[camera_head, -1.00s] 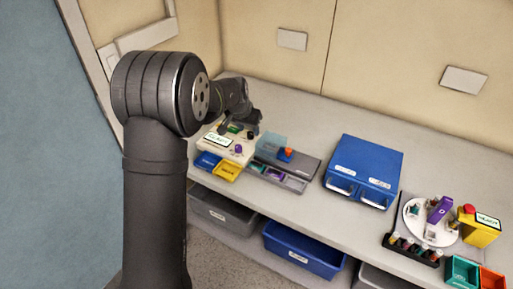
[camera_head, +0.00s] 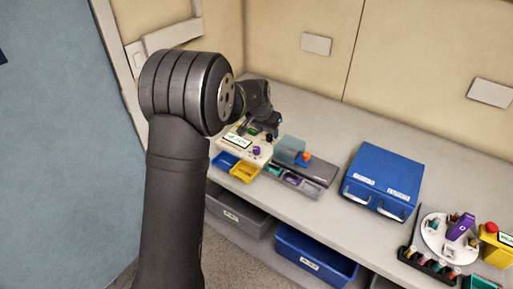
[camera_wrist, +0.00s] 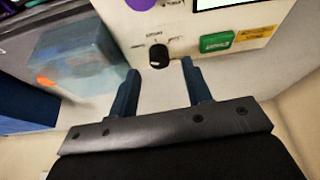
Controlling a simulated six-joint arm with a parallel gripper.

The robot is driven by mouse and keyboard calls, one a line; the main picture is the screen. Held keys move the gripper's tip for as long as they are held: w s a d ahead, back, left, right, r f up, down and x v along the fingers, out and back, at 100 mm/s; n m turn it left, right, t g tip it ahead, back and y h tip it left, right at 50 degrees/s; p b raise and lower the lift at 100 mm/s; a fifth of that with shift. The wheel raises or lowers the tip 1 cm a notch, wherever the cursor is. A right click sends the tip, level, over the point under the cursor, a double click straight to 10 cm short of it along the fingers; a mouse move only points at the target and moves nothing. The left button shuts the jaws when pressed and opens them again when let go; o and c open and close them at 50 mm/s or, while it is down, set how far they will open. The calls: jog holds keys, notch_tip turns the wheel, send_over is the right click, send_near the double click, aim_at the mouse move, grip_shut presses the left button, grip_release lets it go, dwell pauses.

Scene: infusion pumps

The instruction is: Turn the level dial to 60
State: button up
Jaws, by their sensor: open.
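The black level dial (camera_wrist: 158,56) is a small round knob with a pale pointer mark on the cream pump panel (camera_wrist: 180,25) in the wrist view. Its scale lettering is too small to read. My gripper (camera_wrist: 160,67) is open, its two dark blue fingers either side of the dial in the picture. I cannot tell whether they touch it. A purple knob (camera_wrist: 138,4), a green button (camera_wrist: 216,42) and part of a screen (camera_wrist: 215,3) are also on the panel. In the head view, my gripper (camera_head: 263,130) is over the pump (camera_head: 247,148), and the dial cannot be made out.
A clear blue box with an orange part (camera_head: 291,150) and a grey tray (camera_head: 319,171) stand right of the pump. Blue (camera_head: 222,160) and yellow bins (camera_head: 244,172) are in front. A blue drawer unit (camera_head: 384,178) and white carousel (camera_head: 448,238) are farther right.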

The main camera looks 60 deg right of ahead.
jog(key=a+r, duration=0.6)
jog(key=r, duration=0.1)
jog(key=n, duration=0.1)
send_near(256, 148)
jog(key=x, duration=0.8)
jog(key=shift+d+f, duration=0.1)
jog(key=shift+f, duration=0.15)
grip_shut()
jog(key=shift+s+n+t, duration=0.1)
jog(key=shift+n+t, duration=0.2)
